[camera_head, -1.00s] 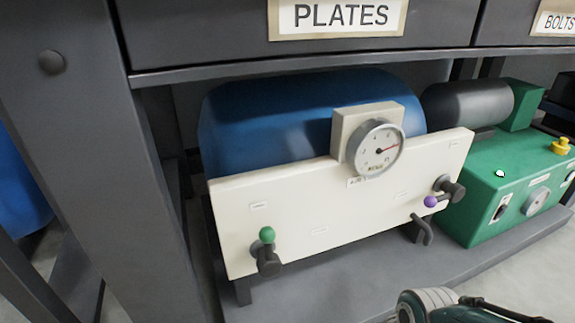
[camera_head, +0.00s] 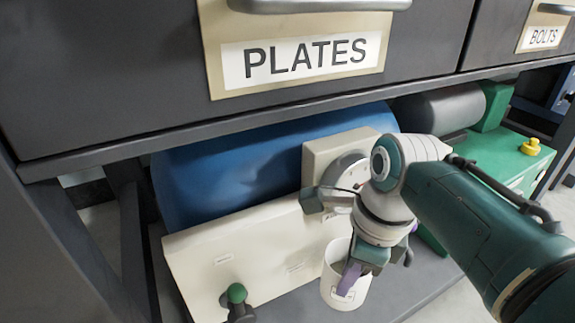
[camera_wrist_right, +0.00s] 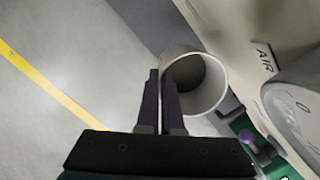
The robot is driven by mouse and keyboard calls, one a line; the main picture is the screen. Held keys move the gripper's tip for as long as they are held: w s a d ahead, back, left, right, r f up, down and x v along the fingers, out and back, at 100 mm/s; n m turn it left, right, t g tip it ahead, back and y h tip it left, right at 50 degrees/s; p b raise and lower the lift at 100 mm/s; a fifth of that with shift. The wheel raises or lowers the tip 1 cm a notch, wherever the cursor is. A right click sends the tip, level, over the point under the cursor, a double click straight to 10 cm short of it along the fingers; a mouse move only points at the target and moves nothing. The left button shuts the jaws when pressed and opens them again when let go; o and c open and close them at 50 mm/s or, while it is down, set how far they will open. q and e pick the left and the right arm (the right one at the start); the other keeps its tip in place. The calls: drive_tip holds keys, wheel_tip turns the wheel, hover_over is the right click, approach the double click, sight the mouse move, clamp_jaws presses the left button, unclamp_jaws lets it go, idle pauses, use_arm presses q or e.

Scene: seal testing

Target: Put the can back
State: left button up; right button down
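The can (camera_head: 338,297) is a white open-topped cylinder in front of the cream panel in the head view. My right gripper (camera_head: 349,277) reaches down over it, with one dark purple finger in front of its near wall. In the right wrist view, the can (camera_wrist_right: 213,92) shows its open mouth and dark inside. The two fingers of my right gripper (camera_wrist_right: 161,98) are close together with the can's wall between them, one outside and one at the inside. The can's underside is hidden. My left gripper is not in view.
The cream panel (camera_head: 190,255) has a gauge, partly hidden by my arm, and a green-knobbed valve (camera_head: 237,294). A blue tank (camera_head: 215,175) lies behind it, and a green machine (camera_head: 490,155) stands to the right. The PLATES drawer (camera_head: 130,70) overhangs above.

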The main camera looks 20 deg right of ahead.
wheel_tip(320, 180, down, 18)
drive_tip(key=b, duration=1.4)
drive_tip(key=shift+s+f+b, duration=0.1)
drive_tip(key=shift+f+b, duration=0.1)
drive_tip(key=shift+b, duration=0.2)
drive_tip(key=shift+r, duration=0.15)
drive_tip(key=shift+f, duration=0.25)
drive_tip(key=c, duration=1.1)
unclamp_jaws()
drive_tip(key=shift+r, duration=0.1)
